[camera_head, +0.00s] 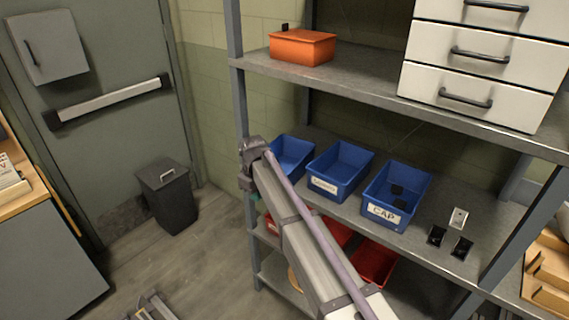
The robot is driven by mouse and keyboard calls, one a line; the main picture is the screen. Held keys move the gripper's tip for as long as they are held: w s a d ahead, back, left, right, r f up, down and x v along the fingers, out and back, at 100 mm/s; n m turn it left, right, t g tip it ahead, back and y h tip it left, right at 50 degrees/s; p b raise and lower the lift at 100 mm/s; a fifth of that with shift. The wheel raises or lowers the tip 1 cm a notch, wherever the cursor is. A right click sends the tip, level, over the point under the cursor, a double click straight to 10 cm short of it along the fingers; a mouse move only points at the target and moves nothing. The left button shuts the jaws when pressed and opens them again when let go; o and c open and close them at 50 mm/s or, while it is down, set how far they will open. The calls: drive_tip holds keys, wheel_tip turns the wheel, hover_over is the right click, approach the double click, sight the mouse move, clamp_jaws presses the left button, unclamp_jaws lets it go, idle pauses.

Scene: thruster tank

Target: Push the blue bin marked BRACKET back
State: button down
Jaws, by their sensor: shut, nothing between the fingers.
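Three blue bins stand in a row on the middle shelf. The right bin (395,200) has a label reading CAP. The middle bin (338,172) has a white label too small to read surely. The left bin (292,152) has its front hidden behind my arm, so its label does not show. I cannot tell which of these two is marked BRACKET. My gripper (250,152) is at the shelf's left end, by the upright post and left of the left bin. It appears shut and empty; I cannot tell whether it touches the bin.
The grey shelf rack (470,195) has an orange box (302,46) and white drawers (480,58) above. Small black and pale parts (450,237) lie right of the CAP bin. Red bins (373,262) sit below. A dark trash bin (168,196) stands on the floor left.

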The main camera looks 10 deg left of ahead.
wheel_tip(320, 180, up, 8)
drive_tip(key=p, duration=0.7)
drive_tip(key=s+d+f+m+b, duration=0.1)
drive_tip(key=s+d+m, duration=0.3)
drive_tip(key=d, duration=1)
drive_tip(key=s+d+f+m+b, duration=0.2)
drive_tip(key=s+d+m, duration=0.2)
drive_tip(key=s+d, duration=0.5)
drive_tip(key=s+d+f+m+b, duration=0.2)
drive_tip(key=s+d+m, duration=0.2)
drive_tip(key=d, duration=1.5)
drive_tip(key=s, duration=0.3)
drive_tip(key=shift+s+d+f+m, duration=0.25)
drive_tip(key=shift+s+d+m, duration=0.1)
drive_tip(key=shift+d+m, duration=0.05)
